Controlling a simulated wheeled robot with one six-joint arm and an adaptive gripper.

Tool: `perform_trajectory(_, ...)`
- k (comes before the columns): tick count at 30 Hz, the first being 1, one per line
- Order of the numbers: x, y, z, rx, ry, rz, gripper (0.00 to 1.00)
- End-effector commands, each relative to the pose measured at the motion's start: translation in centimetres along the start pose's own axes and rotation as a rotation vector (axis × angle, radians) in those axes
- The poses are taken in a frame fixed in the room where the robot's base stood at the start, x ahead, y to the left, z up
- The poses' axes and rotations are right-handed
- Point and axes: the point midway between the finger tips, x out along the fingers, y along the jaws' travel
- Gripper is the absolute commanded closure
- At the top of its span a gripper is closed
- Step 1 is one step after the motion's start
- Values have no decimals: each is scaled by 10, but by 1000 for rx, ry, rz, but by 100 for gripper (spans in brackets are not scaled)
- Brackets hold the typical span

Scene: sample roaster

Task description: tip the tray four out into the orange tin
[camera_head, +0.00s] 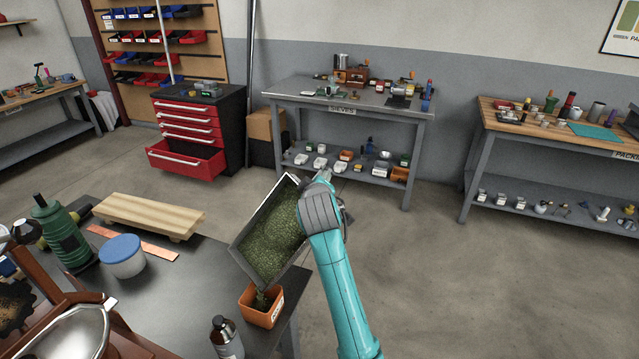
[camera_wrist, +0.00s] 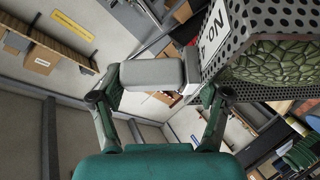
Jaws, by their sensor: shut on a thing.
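My gripper (camera_head: 320,208) is shut on the grey handle (camera_wrist: 153,73) of tray four (camera_head: 262,211). The tray is a dark perforated tray with a white "No. 4" label, which shows in the wrist view (camera_wrist: 214,32). It is steeply tilted, its lower corner down over the orange tin (camera_head: 257,316). Green beans (camera_head: 273,236) cover much of the tray's inside. A stream of green beans runs from the low corner to the tin's mouth. The tin stands upright near the bench's right edge; how full it is cannot be told.
A brown machine (camera_head: 60,320) is at front left. Floor right of my arm is clear.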

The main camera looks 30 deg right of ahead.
Motion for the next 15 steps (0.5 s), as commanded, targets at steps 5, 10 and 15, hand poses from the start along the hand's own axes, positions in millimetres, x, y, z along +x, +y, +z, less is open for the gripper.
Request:
perform_trajectory(5,-10,-3,-5,-17,15,26,80)
perform_trajectory(10,-19,-5,-10,-33,28,52,80)
perform_trajectory(15,-27,-7,-14,-49,40,76,80)
